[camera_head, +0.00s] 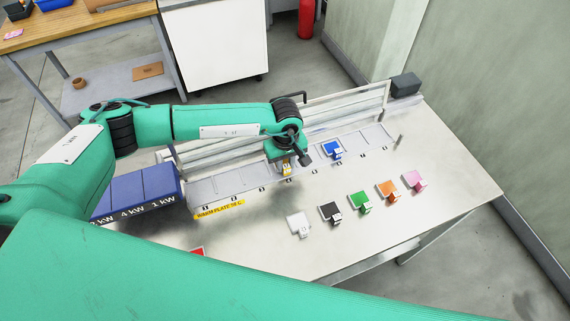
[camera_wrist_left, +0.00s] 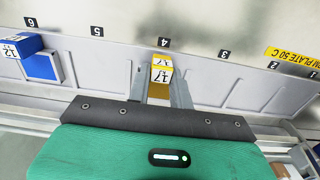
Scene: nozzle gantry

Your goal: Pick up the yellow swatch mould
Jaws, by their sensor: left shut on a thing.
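The yellow swatch mould (camera_head: 287,170) is at the warm plate (camera_head: 230,183), by its middle slots. In the left wrist view the yellow mould (camera_wrist_left: 162,63) carries a label reading 17 and lines up with slot number 4. My left gripper (camera_head: 286,161) points down over it and is shut on it; the fingers (camera_wrist_left: 158,88) show on either side of it in the wrist view. I cannot tell whether the mould touches the plate. Its lower part is hidden by the gripper. My right gripper is out of view.
A blue mould (camera_head: 332,149) sits on the plate to the right. White (camera_head: 299,224), black (camera_head: 330,213), green (camera_head: 360,202), orange (camera_head: 387,191) and pink (camera_head: 414,181) moulds lie in front. A red piece (camera_head: 197,251) is partly hidden. Blue kW blocks (camera_head: 143,190) stand left.

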